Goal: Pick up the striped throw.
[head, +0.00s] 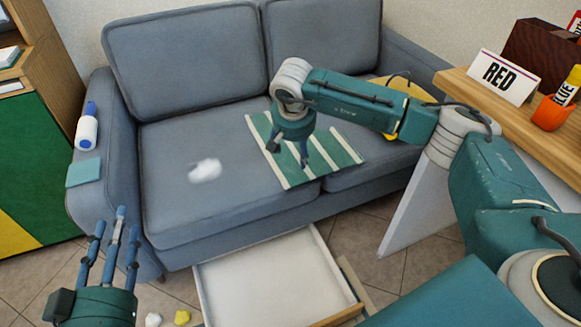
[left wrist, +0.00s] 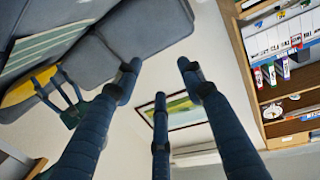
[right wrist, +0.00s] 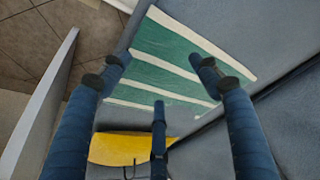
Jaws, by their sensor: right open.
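The striped throw (head: 335,147), green with white stripes, lies flat on the sofa seat across the gap between the two seat cushions. It fills much of the right wrist view (right wrist: 165,48) and also shows at the upper left of the left wrist view (left wrist: 45,45). My right gripper (head: 289,155) is over the throw with its fingers spread and nothing between them. Whether its fingertips touch the cloth I cannot tell. My left gripper (head: 117,225) is in front of the sofa's left armrest, its fingers spread and empty.
A white fluffy piece (head: 205,170) lies on the left seat. A bottle (head: 87,130) and a teal cloth (head: 84,172) are on the left armrest. A yellow item (head: 410,87) lies on the right seat. A shallow white tray (head: 270,275) is on the floor in front; a wooden desk (head: 470,88) stands right.

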